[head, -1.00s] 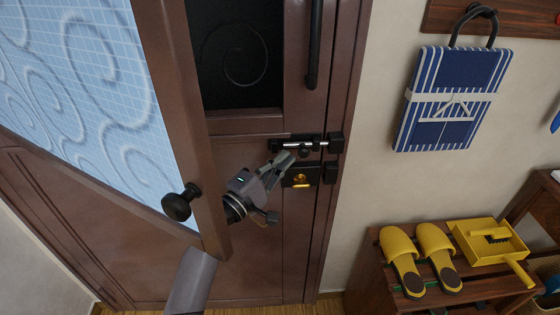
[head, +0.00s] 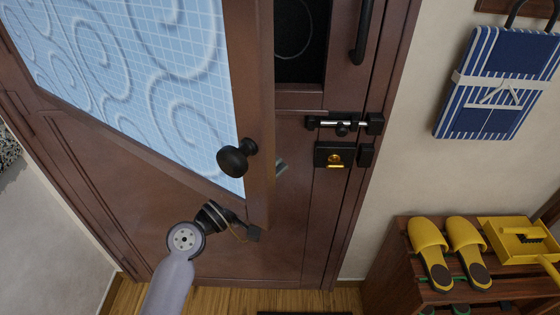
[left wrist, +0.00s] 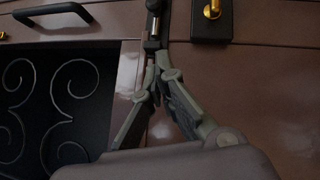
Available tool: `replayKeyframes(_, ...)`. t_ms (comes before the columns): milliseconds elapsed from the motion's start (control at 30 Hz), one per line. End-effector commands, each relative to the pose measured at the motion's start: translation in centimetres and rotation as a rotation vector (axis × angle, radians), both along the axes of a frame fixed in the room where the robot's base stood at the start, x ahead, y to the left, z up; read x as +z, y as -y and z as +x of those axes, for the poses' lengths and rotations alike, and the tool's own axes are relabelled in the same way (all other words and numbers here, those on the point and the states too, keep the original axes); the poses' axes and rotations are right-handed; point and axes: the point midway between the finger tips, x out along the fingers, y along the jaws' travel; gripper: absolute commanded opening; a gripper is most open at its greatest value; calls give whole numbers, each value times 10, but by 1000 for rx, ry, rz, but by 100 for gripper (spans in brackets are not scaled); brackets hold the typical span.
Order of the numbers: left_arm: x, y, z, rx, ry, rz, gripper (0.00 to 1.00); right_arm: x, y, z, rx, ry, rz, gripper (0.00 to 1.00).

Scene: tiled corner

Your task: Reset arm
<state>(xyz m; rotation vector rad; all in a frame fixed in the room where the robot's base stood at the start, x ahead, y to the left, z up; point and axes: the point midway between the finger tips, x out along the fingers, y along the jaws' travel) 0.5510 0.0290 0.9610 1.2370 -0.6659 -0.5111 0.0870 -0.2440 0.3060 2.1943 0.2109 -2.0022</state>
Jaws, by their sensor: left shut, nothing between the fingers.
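My left gripper (head: 281,167) is largely hidden behind the edge of the near glass-panelled door leaf (head: 259,120); only a fingertip shows past it. In the left wrist view its fingers (left wrist: 159,62) meet at the tips, shut and empty, in front of the brown door (left wrist: 275,75). In the head view the fingertip is below and left of the black slide bolt (head: 343,125) and the lock with a brass knob (head: 335,159), apart from both. The right gripper is not in view.
A round black knob (head: 233,160) juts from the near leaf, close to my left arm. A black pull handle (head: 363,35) is higher on the brown door. At right are a hanging blue striped bag (head: 497,90) and a rack (head: 402,265) with yellow slippers (head: 429,245) and dustpan (head: 520,240).

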Motion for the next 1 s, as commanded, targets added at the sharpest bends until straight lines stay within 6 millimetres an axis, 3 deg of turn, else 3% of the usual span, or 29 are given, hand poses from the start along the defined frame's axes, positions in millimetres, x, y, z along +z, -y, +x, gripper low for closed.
replayKeyframes(433,0,0,0,1,0,0,0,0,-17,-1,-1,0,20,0)
replayKeyframes(567,-18,-2,4,21,-18,36,0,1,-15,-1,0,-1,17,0)
replayKeyframes(667,-59,-8,12,62,-58,122,0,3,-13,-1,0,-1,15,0)
replayKeyframes(800,-148,-24,17,129,-136,319,0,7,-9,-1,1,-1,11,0)
replayKeyframes(1000,-279,-53,-9,160,-239,640,0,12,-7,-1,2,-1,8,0)
